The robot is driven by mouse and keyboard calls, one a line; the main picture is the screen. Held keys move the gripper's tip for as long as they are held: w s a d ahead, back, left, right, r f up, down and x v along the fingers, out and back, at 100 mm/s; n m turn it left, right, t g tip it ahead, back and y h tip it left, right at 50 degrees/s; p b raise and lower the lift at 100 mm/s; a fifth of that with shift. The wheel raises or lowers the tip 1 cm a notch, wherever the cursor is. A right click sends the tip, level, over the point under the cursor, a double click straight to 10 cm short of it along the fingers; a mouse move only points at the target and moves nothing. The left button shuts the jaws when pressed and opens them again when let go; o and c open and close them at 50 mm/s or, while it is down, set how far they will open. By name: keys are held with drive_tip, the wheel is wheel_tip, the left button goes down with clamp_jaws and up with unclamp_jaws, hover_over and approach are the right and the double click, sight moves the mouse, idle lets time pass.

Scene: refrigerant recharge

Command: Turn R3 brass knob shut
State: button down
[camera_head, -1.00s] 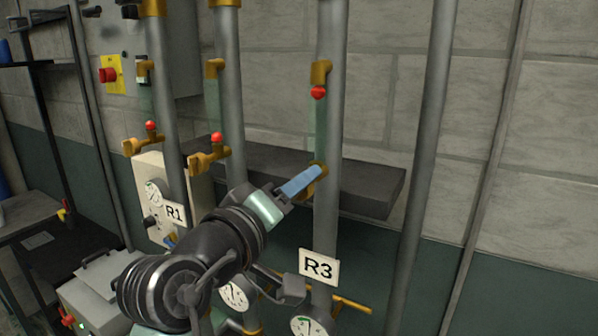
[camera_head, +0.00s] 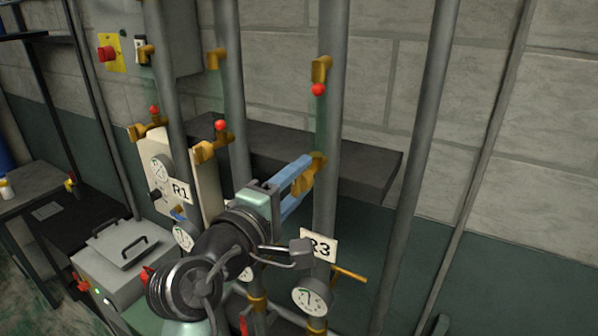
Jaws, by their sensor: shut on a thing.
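The R3 pipe (camera_head: 332,130) stands upright right of centre, with its white R3 sign (camera_head: 325,246) partly covered by my arm. The R3 brass knob (camera_head: 304,180) sits on the left side of this pipe, at about shelf height. My gripper (camera_head: 306,173) reaches it from the lower left. Its two blue fingers lie one above and one below the knob, shut on it. The fingers partly hide the knob, so its exact turn angle is hard to tell. Above it, a brass fitting (camera_head: 321,68) with a red ball (camera_head: 318,90) is on the same pipe.
A dark shelf (camera_head: 365,165) runs behind the pipes. The R1 pipe and sign (camera_head: 181,192) and a middle pipe (camera_head: 229,95) with brass valves stand to the left. A gauge (camera_head: 312,297) is below R3. A bare grey pipe (camera_head: 425,140) stands to the right.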

idle(0.5)
drive_tip(key=shift+c, duration=2.3)
unclamp_jaws()
drive_tip(key=shift+s+a, duration=0.1)
drive_tip(key=b+v, duration=0.6)
drive_tip(key=v, duration=0.6)
drive_tip(key=shift+s+a, duration=0.2)
drive_tip(key=shift+s, duration=0.1)
